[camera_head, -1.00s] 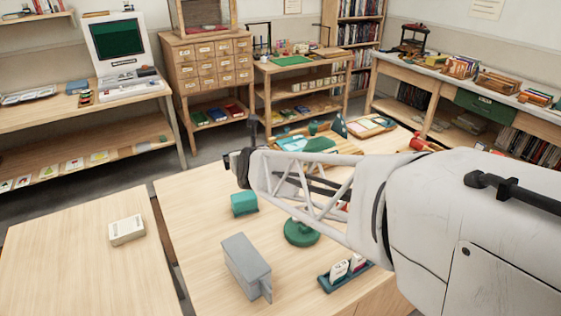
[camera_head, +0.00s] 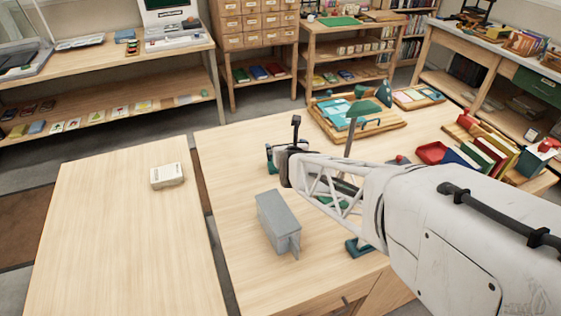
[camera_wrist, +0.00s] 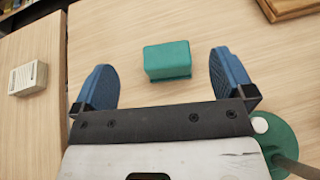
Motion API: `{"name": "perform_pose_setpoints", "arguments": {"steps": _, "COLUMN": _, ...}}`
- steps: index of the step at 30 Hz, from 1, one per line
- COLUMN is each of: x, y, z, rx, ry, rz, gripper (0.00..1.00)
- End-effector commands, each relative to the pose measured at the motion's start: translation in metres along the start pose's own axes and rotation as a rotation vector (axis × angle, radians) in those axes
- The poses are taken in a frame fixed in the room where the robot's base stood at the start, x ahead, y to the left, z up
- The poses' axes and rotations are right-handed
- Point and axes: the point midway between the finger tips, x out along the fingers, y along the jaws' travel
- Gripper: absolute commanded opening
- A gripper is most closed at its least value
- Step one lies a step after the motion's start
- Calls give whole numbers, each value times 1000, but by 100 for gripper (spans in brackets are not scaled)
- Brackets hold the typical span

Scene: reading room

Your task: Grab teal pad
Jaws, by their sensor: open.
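The teal pad (camera_wrist: 167,61) is a small block with rounded edges, lying on the pale wooden table. In the wrist view it shows whole, between and a little beyond my gripper's (camera_wrist: 162,74) two blue fingers. The fingers are spread wide, with clear table on both sides of the pad, and nothing is held. In the head view my gripper (camera_head: 287,160) is over the table's left part and hides most or all of the pad. I cannot tell the height of the fingers above the table.
A grey box (camera_head: 277,221) stands near my gripper. A lamp's green base (camera_wrist: 279,140) is close at lower right in the wrist view. A white box (camera_head: 167,176) lies on the left table, past a gap. A wooden tray (camera_head: 390,132) is behind.

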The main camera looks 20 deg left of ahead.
Motion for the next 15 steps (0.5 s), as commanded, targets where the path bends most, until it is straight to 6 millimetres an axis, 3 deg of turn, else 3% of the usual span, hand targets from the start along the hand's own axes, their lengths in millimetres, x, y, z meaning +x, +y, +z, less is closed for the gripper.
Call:
{"name": "perform_pose_setpoints", "arguments": {"steps": 13, "x": 26, "y": 0, "z": -63, "rx": -1, "ry": 4, "rz": -2, "gripper": 100}}
{"name": "perform_pose_setpoints", "arguments": {"steps": 15, "x": 30, "y": 0, "z": -63, "rx": -1, "ry": 1, "rz": -3, "gripper": 100}}
